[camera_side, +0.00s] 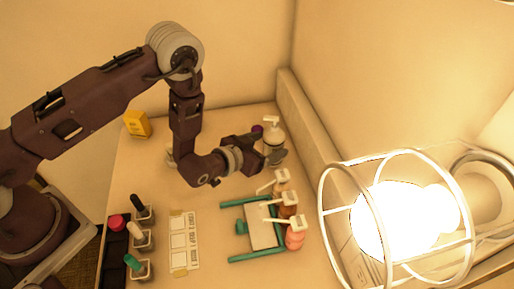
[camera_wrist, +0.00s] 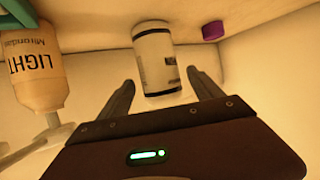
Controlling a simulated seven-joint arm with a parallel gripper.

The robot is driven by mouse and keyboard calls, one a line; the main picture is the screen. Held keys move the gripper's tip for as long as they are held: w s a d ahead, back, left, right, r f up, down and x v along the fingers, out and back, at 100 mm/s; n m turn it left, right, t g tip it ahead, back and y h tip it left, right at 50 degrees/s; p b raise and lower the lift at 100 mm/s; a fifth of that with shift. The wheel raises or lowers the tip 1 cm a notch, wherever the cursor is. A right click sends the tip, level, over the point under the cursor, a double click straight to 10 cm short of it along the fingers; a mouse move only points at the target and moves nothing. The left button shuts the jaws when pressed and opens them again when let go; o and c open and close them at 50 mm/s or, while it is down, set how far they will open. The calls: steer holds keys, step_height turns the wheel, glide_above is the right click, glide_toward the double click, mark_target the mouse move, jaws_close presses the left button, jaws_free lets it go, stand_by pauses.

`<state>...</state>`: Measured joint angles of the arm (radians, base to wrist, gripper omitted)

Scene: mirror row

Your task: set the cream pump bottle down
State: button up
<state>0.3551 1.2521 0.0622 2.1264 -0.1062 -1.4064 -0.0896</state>
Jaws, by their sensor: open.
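The cream pump bottle (camera_side: 273,142) stands upright on the table near the back wall, its pump head at the top. My gripper (camera_side: 262,153) is at its side, level with its body, and partly covers it. In the wrist view a pale cylinder with dark label patches, apparently this bottle (camera_wrist: 155,55), lies ahead between the lines of my two fingers. My gripper (camera_wrist: 160,82) is open, with a gap showing on both sides of the bottle. Its pump head does not show in the wrist view. I cannot tell whether a finger touches it.
Several pump bottles, one (camera_side: 294,238) pink, stand along a teal frame (camera_side: 240,203). A bottle marked LIGHT (camera_wrist: 32,72) is close on the left in the wrist view. A purple object (camera_wrist: 213,30) lies beyond. A bright caged lamp (camera_side: 395,222) fills the right. A yellow box (camera_side: 137,124) stands at back left.

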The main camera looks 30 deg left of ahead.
steer(key=v, duration=0.6)
step_height(320, 180, up, 13)
steer(key=n+g+y, duration=0.1)
steer(key=n+g, duration=0.1)
glide_above(267, 146)
steer(key=s+a, duration=0.4)
steer(key=a, duration=0.1)
steer(key=s+a+r+g, duration=0.2)
steer(key=s+a+r, duration=0.1)
steer(key=s+r, duration=0.5)
steer(key=s+a+r+g, duration=0.2)
steer(key=s+r, duration=0.1)
steer(key=s, duration=0.8)
steer(key=s+a+r+g+y, duration=0.1)
steer(key=s+a+r, duration=0.2)
steer(key=s, duration=0.8)
steer(key=shift+g+y, duration=0.3)
steer(key=shift+g, duration=0.1)
